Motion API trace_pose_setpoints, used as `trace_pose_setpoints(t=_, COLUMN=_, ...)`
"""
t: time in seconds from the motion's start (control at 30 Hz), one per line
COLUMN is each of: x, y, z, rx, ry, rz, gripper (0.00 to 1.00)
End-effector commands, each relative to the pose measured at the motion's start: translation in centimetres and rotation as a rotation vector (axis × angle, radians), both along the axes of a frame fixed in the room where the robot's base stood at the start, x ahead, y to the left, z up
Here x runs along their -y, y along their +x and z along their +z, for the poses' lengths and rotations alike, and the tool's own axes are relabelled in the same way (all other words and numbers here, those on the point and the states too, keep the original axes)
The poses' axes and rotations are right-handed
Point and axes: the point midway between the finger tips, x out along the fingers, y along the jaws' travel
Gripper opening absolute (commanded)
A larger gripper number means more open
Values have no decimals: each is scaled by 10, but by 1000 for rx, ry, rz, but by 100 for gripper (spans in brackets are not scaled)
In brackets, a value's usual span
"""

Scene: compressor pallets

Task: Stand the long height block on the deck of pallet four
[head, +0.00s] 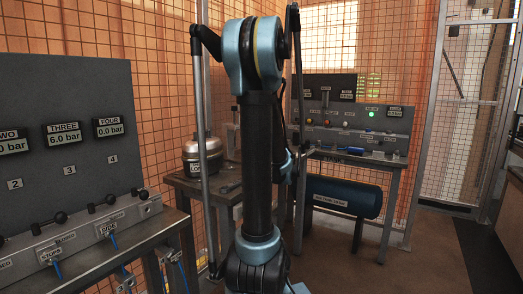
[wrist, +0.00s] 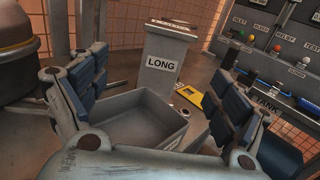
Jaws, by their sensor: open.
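The long height block (wrist: 161,62) is a grey upright block with a white LONG label. It stands on the bench ahead of my gripper in the wrist view. My gripper (wrist: 163,84) is open, with blue pads on both fingers. Nothing is held between the pads, and the block stands beyond them, apart from them as far as I can tell. In the head view my arm covers the middle, and my gripper cannot be made out there. I cannot identify pallet four's deck in either view; a FOUR readout (head: 109,127) shows 0.0 bar at the left.
A grey open tray (wrist: 150,118) lies below and between the fingers. A yellow piece (wrist: 191,96) lies right of the block. A rounded metal vessel (head: 204,153) stands on the side bench. A blue tank (head: 342,196) sits under the test panel (head: 352,117). Floor is clear at right.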

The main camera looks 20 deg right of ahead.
Motion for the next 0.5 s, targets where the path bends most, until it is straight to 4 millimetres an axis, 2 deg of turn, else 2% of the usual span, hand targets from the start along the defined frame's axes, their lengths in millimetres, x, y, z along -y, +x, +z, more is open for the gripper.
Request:
trace_pose_setpoints(t=0.2, x=14, y=32, z=0, rx=0, ry=-1, rz=-11, gripper=90)
trace_pose_setpoints(t=0.5, x=25, y=80, z=-1, rx=0, ry=-1, rz=-16, gripper=90)
